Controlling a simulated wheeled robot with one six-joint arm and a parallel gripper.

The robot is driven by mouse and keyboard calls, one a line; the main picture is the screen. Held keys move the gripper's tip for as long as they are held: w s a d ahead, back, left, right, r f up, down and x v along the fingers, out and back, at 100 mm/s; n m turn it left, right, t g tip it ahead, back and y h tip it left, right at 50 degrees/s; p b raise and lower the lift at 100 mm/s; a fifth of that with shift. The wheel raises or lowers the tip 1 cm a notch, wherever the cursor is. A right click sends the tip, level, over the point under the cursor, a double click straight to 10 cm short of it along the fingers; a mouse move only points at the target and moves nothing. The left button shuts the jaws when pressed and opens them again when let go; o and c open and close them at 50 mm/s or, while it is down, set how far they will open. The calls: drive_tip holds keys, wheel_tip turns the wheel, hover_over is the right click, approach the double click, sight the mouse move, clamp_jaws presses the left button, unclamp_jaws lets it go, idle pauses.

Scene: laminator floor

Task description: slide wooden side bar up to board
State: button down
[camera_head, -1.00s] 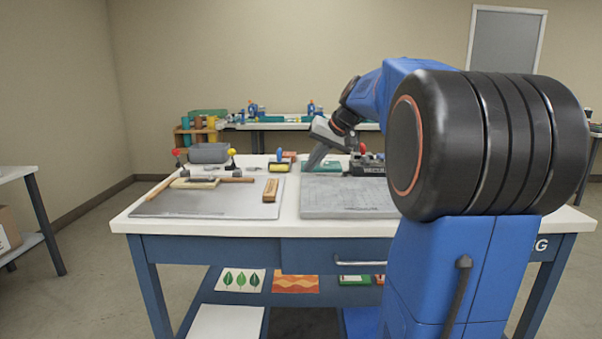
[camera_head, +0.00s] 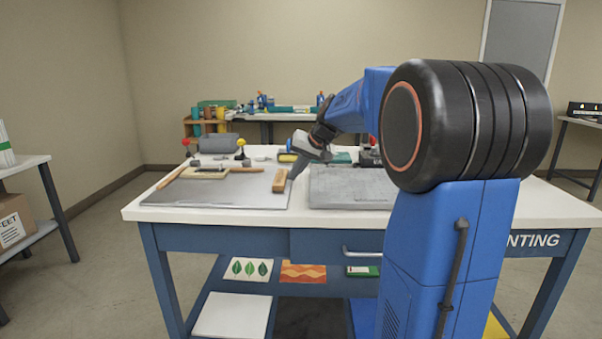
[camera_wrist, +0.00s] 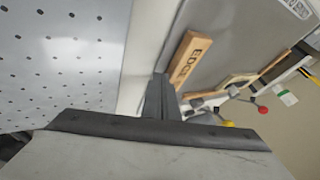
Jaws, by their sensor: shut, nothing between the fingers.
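The wooden side bar (camera_head: 279,182), a short block lettered "EDGE", lies near the right edge of the left grey plate (camera_head: 225,197). It also shows in the wrist view (camera_wrist: 190,58). The small pale board (camera_head: 204,173) lies further left and back on the same plate, apart from the bar, with thin wooden strips at its sides. My gripper (camera_head: 292,177) is shut and empty, its fingers pointing down close to the bar's right side. In the wrist view the fingertips (camera_wrist: 160,82) are beside the bar; I cannot tell whether they touch it.
A second, perforated grey plate (camera_head: 345,190) lies to the right, past a white strip of tabletop. Yellow-knobbed (camera_head: 240,143) and red-knobbed (camera_head: 186,142) clamps and a grey bin (camera_head: 219,144) stand behind the board. The plate between bar and board is clear.

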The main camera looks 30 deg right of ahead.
drive_tip(key=shift+w+a, duration=0.1)
drive_tip(key=shift+a, duration=0.05)
drive_tip(key=w+a, duration=0.3)
drive_tip(key=a, duration=0.2)
drive_tip(key=w+a, duration=0.4)
drive_tip(key=a, duration=0.1)
drive_tip(key=w+a, duration=0.3)
drive_tip(key=a, duration=0.3)
drive_tip(key=shift+w, duration=0.4)
drive_tip(key=shift+a+r, duration=0.1)
